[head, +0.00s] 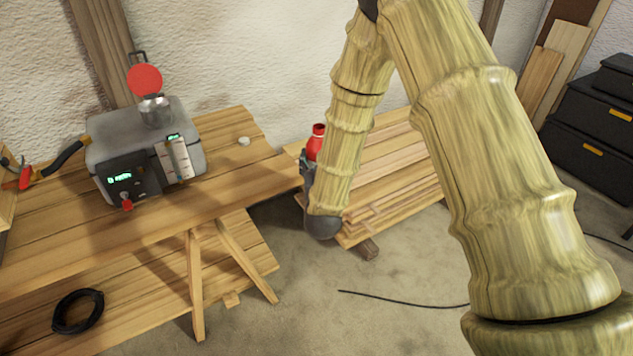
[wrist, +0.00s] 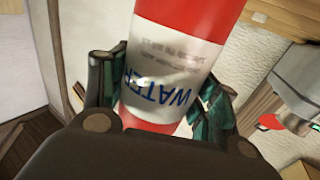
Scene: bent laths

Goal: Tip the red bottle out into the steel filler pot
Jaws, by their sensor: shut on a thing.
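The red bottle (head: 316,142) is held up beyond the right end of the workbench, above the lath pile. In the wrist view the red bottle (wrist: 187,22) has a white label reading "WATER". My gripper (head: 307,168) is shut on it, with one finger on each side of the label in the wrist view (wrist: 160,105). My arm hides the bottle's lower part in the head view. The steel filler pot (head: 156,111) sits on top of a grey machine, well to the left of the bottle. A round red lid (head: 145,79) stands raised behind the pot.
The grey machine (head: 105,155) stands on the wooden workbench (head: 235,184), with a lit display and a gauge. A small white cap (head: 243,141) lies on the bench. Pliers (head: 25,177) lie at the far left. Stacked laths (head: 395,175) and black cases (head: 590,130) are at right.

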